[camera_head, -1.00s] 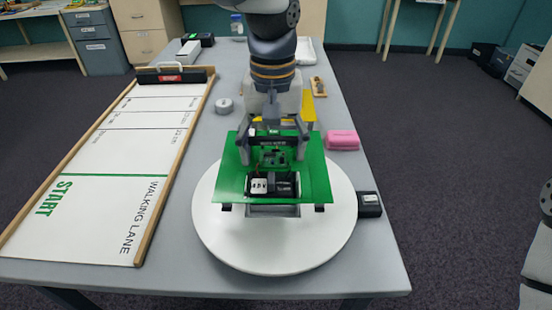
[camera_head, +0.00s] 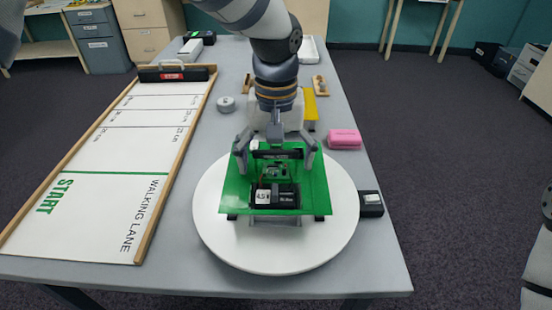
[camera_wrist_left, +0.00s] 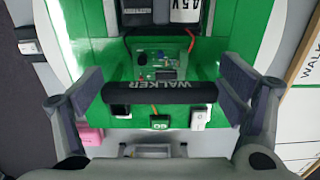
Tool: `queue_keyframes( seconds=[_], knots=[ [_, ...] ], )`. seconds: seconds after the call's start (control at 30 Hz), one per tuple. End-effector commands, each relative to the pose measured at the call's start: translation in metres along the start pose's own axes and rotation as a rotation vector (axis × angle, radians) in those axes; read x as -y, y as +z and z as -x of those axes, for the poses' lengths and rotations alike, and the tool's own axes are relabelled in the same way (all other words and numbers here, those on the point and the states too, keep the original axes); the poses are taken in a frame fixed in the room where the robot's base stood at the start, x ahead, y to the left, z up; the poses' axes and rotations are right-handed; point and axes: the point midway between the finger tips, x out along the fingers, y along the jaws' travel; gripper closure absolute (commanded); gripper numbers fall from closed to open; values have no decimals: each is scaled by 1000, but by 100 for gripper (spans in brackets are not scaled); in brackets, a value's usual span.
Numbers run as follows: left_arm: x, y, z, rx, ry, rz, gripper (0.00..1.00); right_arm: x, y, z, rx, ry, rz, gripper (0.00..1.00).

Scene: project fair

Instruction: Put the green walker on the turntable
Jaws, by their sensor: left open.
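The green walker (camera_head: 235,200) stands on the white turntable (camera_head: 335,240), its dark feet on the disc. It has a green plate, a circuit board, a black battery box marked 4.5V and a black bar handle. My left gripper (camera_head: 276,150) is open, straddling the handle from above and behind. In the left wrist view, the handle marked WALKER (camera_wrist_left: 160,92) lies between the two spread fingers, one by each end of it. Whether the fingers touch the handle ends, I cannot tell. My right gripper is not in view.
A wood-edged walking lane board (camera_head: 105,205) lies left of the turntable. A pink block (camera_head: 344,139) and a black box (camera_head: 371,204) sit to its right. A grey roll (camera_head: 226,104) and a yellow piece (camera_head: 310,108) lie farther back. The table's right edge is close.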

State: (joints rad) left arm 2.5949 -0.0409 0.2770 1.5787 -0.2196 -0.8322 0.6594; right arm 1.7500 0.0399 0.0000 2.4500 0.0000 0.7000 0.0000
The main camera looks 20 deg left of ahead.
Motion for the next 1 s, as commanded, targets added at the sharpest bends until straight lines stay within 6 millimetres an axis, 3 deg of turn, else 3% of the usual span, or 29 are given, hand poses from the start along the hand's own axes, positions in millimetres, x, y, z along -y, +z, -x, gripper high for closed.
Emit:
queue_keyframes(
  seconds=[0.07, 0.33, 0.5, 1.0],
  knots=[
    [0, -1, 11, -4, 2, 1, 12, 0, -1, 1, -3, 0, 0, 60],
    [0, -1, 84, -7, 3, 1, 12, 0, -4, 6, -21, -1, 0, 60],
    [0, -1, 114, -1, 1, 1, 12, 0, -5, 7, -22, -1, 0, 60],
    [0, 0, 122, 2, 0, 0, 12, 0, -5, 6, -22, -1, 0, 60]
  ],
)
